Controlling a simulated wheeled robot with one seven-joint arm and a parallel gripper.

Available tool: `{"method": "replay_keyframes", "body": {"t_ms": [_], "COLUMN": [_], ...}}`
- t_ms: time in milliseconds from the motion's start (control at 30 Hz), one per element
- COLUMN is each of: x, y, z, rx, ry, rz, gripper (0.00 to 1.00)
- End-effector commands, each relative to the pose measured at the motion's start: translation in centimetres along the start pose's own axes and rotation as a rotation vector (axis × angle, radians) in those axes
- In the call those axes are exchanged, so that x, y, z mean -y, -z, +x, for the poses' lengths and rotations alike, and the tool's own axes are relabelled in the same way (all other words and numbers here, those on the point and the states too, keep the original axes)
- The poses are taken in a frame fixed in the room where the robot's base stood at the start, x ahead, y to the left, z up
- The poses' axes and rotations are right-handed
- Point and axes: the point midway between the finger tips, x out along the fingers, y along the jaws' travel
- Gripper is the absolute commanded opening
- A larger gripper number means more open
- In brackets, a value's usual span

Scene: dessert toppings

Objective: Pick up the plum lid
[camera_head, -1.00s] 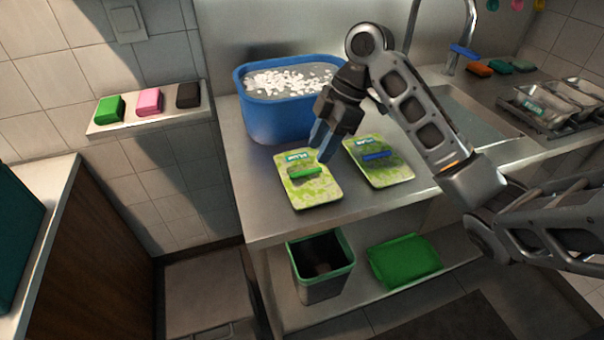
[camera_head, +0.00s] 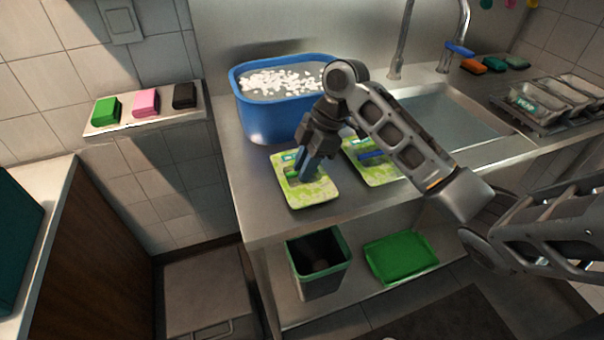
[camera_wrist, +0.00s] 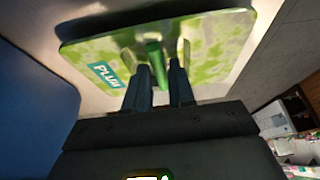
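The plum lid (camera_head: 317,193) is a flat, pale-green patterned plate lying on the steel counter in the head view. In the wrist view the lid (camera_wrist: 215,40) shows a teal label reading PLUM and a green bar handle (camera_wrist: 154,56). My gripper (camera_head: 300,172) reaches down over the lid from above and partly hides its handle and label. In the wrist view, the blue fingers of my gripper (camera_wrist: 160,72) stand apart, one on each side of the green handle. I see a gap between them and the handle, so they look open.
A similar lid (camera_head: 388,175) with a blue handle lies close to the right, partly behind my arm. A blue tub (camera_head: 262,118) with white pieces stands behind the lids. The sink (camera_head: 450,120) is to the right. A bin (camera_head: 318,272) and green tray (camera_head: 402,257) are below.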

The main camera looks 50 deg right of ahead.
Motion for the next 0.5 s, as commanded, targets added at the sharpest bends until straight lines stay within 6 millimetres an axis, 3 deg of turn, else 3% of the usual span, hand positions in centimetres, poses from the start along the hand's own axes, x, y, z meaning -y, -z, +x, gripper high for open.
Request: {"method": "replay_keyframes", "body": {"t_ms": [233,500], "x": [0.0,-0.01], "y": [0.01,0.01], "z": [-0.02,-0.04], "rx": [0.0,0.0], "ry": [0.0,0.0], "rz": [0.0,0.0], "gripper": [0.0,0.0]}}
